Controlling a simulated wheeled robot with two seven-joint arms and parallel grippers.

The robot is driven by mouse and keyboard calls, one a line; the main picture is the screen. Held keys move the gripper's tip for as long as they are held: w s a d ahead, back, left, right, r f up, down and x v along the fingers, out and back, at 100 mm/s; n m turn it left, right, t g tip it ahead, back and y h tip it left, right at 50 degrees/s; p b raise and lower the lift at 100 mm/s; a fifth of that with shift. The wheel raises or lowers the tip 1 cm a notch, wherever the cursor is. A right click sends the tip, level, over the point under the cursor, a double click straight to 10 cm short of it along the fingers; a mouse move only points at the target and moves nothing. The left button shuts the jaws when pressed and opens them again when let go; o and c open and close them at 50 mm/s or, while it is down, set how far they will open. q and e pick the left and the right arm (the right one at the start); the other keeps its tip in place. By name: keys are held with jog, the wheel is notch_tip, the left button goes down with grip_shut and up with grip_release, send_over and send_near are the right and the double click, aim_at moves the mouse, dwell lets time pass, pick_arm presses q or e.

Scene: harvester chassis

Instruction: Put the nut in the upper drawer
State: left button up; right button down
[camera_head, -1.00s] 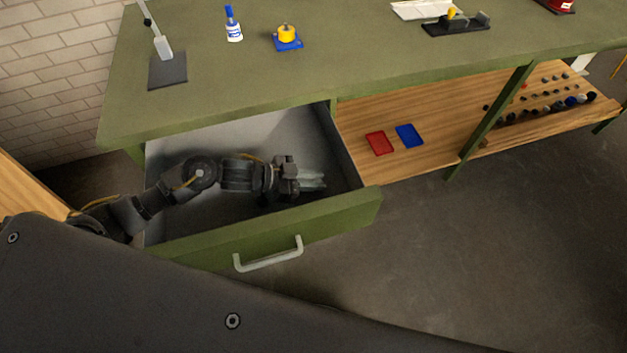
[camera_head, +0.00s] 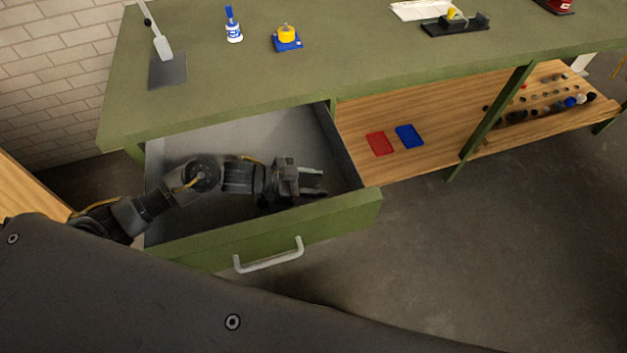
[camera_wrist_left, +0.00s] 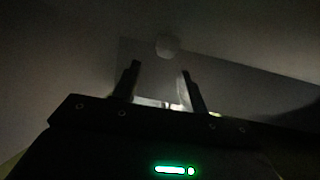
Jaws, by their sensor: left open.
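The drawer (camera_head: 345,212) under the left end of the green workbench is pulled open. My left gripper (camera_head: 316,182) is inside the drawer, toward its right side, with its fingers apart and nothing between them. In the dark left wrist view, the two fingers (camera_wrist_left: 158,88) stand apart. A small pale round thing (camera_wrist_left: 167,46) shows beyond the fingertips; it may be the nut, but the view is too dark to be sure. I cannot make out the nut in the head view. My right gripper is not in view.
The green benchtop (camera_head: 215,100) overhangs the drawer. A white handle (camera_head: 268,258) is on the drawer front. A red tray (camera_head: 379,143) and a blue tray (camera_head: 409,136) lie on the wooden shelf (camera_head: 445,125) to the right. The floor in front is clear.

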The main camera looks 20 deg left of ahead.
pick_arm(q)
jog(key=shift+s+a+r, duration=0.1)
jog(key=shift+a+r, duration=0.1)
jog(key=shift+a, duration=0.05)
jog(key=v, duration=1.1)
jog(key=shift+a+r+b, duration=0.3)
jog(key=shift+r, duration=0.05)
